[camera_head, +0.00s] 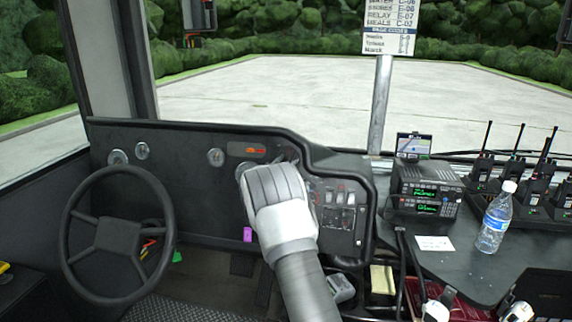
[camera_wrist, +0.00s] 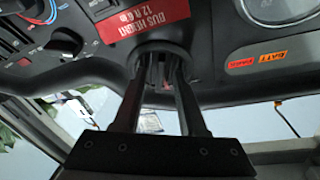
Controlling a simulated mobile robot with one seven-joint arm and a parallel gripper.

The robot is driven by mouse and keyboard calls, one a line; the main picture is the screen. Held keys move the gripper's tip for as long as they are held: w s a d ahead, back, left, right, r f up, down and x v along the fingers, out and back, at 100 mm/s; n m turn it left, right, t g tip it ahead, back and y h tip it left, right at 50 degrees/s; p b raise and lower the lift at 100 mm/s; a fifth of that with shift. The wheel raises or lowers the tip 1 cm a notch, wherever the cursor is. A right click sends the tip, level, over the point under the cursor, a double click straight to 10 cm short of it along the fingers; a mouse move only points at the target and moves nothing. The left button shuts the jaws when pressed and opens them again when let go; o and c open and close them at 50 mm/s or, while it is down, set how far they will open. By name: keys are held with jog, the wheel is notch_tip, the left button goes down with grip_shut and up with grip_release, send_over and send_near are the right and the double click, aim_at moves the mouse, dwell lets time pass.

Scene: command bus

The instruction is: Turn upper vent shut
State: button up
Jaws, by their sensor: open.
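A round black vent (camera_wrist: 162,48) shows in the wrist view, set in the dark dashboard just beside a red bus-height label (camera_wrist: 145,18). My gripper (camera_wrist: 162,75) is open, with its two fingers reaching to the vent opening, one on each side of its middle. I cannot tell whether the fingertips touch it. The vent's inner slats are partly hidden between the fingers, and its setting is not clear. In the head view my gripper (camera_head: 272,172) is at the dashboard right of the steering wheel and hides most of the vent area.
The steering wheel (camera_head: 118,235) stands left of my arm. A switch panel (camera_head: 338,208) is close on the right. Farther right, a radio (camera_head: 425,190), a water bottle (camera_head: 495,218) and several handheld radios (camera_head: 515,170) stand on the console. A purple item (camera_head: 247,234) is below the dashboard.

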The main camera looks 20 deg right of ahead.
jog(key=shift+w+d, duration=0.15)
grip_shut()
jog(key=shift+n, duration=0.3)
dwell(0.3)
jog(key=n+t+b, duration=0.1)
jog(key=n, duration=0.2)
jog(key=shift+d+f+y, duration=0.15)
jog(key=shift+y, duration=0.25)
jog(key=n+y, duration=0.1)
jog(key=n, duration=0.1)
jog(key=n+t+y+b, duration=0.1)
jog(key=n, duration=0.2)
jog(key=shift+s+d+t+b, duration=0.1)
jog(key=shift+s+t+b, duration=0.1)
jog(key=shift+t+b, duration=0.1)
jog(key=n+y, duration=0.1)
jog(key=n, duration=0.1)
jog(key=n+y+b, duration=0.1)
jog(key=n, duration=0.1)
jog(key=n+b, duration=0.1)
jog(key=n, duration=0.1)
jog(key=shift+s+d+n+t+y, duration=0.1)
jog(key=shift+d+n+t+y, duration=0.2)
jog(key=shift+n+y, duration=0.1)
jog(key=shift+r, duration=0.2)
